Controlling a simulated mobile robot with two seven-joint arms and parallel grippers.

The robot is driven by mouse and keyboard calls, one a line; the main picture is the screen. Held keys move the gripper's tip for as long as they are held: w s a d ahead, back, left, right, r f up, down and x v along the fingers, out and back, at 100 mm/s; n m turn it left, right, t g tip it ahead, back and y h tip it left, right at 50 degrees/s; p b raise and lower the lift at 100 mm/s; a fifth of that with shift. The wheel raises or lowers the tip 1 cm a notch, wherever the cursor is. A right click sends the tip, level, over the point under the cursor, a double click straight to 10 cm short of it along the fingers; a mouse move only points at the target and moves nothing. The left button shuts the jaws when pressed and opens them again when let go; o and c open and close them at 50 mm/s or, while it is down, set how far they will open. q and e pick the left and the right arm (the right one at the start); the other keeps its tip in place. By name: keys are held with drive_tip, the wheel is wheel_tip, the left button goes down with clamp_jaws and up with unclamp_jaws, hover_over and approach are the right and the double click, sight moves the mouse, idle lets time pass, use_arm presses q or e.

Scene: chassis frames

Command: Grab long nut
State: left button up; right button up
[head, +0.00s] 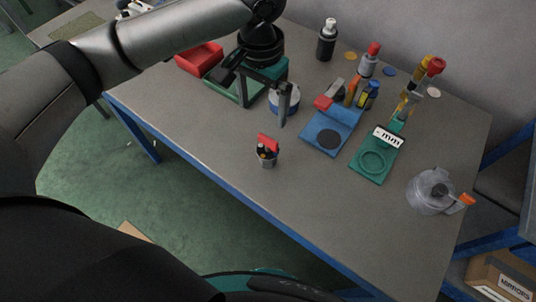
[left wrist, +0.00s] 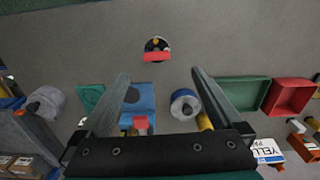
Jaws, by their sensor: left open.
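I cannot pick out a long nut with certainty in either view. My left gripper (head: 264,99) is open and empty above the table, left of and behind that holder. In the left wrist view, the two fingers (left wrist: 161,80) are spread wide with nothing between the tips. My right gripper is not in view.
A blue-and-white round container (head: 287,107) stands beside the left fingers. Red (head: 200,58) and green (head: 222,92) trays lie behind. The front middle of the table is mostly clear.

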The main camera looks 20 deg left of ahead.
use_arm(q)
hover_over(268, 138)
drive_tip(key=f, duration=0.4)
drive_tip(key=a+f+b, duration=0.1)
drive_tip(key=f, duration=0.1)
drive_tip(key=shift+s+f, duration=0.2)
drive_tip(key=shift+f, duration=0.15)
drive_tip(key=f, duration=0.2)
drive_tip(key=d+f, duration=0.1)
drive_tip(key=f, duration=0.1)
drive_tip(key=shift+w+f+b, duration=0.1)
drive_tip(key=shift+w+b, duration=0.1)
drive_tip(key=shift+b, duration=0.15)
drive_tip(key=shift+f, duration=0.55)
drive_tip(key=shift+c, duration=0.4)
clamp_jaws()
